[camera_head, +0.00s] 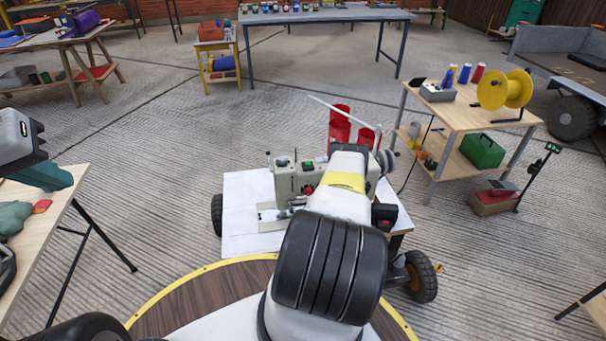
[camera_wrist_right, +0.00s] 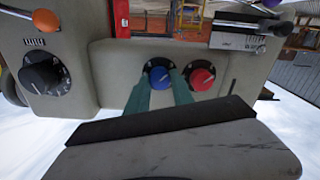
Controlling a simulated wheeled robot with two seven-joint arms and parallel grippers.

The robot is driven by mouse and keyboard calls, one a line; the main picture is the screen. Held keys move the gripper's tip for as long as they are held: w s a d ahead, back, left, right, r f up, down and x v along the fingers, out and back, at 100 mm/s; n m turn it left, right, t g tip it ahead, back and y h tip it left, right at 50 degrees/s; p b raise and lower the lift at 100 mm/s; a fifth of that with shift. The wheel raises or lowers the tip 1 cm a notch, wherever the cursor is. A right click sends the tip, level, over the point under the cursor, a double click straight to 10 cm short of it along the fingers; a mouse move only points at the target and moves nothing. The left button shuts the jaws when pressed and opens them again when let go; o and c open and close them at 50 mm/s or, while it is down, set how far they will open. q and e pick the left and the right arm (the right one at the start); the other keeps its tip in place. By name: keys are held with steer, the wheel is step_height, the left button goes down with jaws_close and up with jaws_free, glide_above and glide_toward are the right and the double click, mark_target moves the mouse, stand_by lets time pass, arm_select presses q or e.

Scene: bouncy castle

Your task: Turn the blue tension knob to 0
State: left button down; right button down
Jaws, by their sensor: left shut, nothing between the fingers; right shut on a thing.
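The blue tension knob (camera_wrist_right: 160,76) sits on the pale machine's front panel in the right wrist view. Its pale pointer line slants; the dial numbers are too small to read. My right gripper (camera_wrist_right: 160,88) has its teal fingers on both sides of the blue knob and is shut on it. A red knob (camera_wrist_right: 202,79) is just right of it, and a large black dial (camera_wrist_right: 44,75) is at the left. In the head view the sewing machine (camera_head: 288,180) stands on a white-topped cart, partly hidden by my right arm. My left gripper (camera_head: 50,177) is shut and empty over the left table.
The white cart top (camera_head: 240,205) has open room left of the machine. A wooden table (camera_head: 465,115) with a yellow reel (camera_head: 504,90) is at right. The left table (camera_head: 45,235) carries a grey-green cloth bundle (camera_head: 12,216).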

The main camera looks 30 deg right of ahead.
steer(key=shift+s+f, duration=0.1)
steer(key=c, duration=1.1)
jaws_free()
steer(key=v, duration=0.7)
steer(key=shift+s, duration=0.3)
steer(key=shift+a, duration=0.1)
